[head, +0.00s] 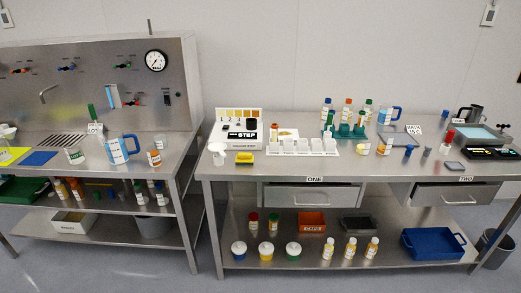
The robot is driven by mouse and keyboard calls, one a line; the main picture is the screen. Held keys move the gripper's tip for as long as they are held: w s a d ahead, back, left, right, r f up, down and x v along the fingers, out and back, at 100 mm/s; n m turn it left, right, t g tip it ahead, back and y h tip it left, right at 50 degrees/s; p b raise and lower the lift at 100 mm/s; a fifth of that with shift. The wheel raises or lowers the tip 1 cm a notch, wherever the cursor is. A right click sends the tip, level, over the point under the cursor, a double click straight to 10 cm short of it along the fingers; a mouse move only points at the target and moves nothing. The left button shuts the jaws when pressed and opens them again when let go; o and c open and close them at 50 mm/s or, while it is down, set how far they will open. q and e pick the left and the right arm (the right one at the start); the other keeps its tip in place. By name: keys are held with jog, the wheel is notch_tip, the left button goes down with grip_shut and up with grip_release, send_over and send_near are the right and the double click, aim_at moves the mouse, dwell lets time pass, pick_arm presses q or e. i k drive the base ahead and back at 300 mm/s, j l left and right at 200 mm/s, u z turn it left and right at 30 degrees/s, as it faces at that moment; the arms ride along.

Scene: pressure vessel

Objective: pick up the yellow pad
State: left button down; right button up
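A flat yellow pad (10,156) lies at the far left of the left steel bench, cut by the picture's left edge. A flat blue pad (39,158) lies just to its right. Neither of my grippers shows in the head view.
Two drawers stand partly open.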

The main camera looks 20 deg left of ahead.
aim_at(242, 158)
jog(key=i+l+u, duration=0.2)
jog(key=u, duration=0.2)
jog(key=i+l+u, duration=0.15)
jog(key=l+u, duration=0.3)
